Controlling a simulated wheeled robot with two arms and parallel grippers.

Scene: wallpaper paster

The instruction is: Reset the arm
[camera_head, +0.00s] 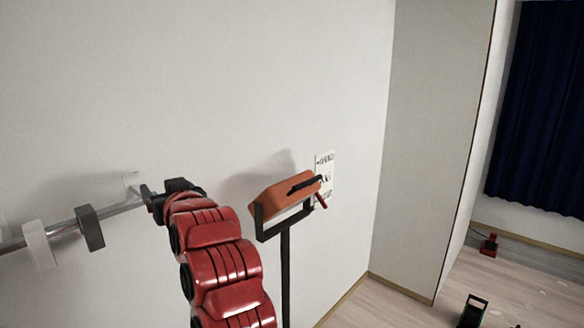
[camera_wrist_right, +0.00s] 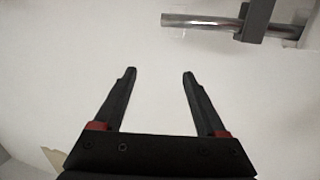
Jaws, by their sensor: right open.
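My right arm (camera_head: 222,262) is red and rises from the bottom of the head view, bending toward the wall. My right gripper (camera_head: 150,198) is at its far end, close to the right end of the wall rail, and partly hidden by my wrist. In the right wrist view the gripper (camera_wrist_right: 160,73) is open, with two black fingers apart and nothing between them. The white wall (camera_wrist_right: 70,70) lies behind the fingers. My left gripper is not in view.
A metal rail (camera_head: 65,229) with grey hooks (camera_head: 90,227) runs along the wall at left; it shows at top right in the wrist view (camera_wrist_right: 200,21). An orange block (camera_head: 283,196) rests on a black stand (camera_head: 285,270) right of my arm. A printed sheet (camera_head: 326,178) is on the wall behind it.

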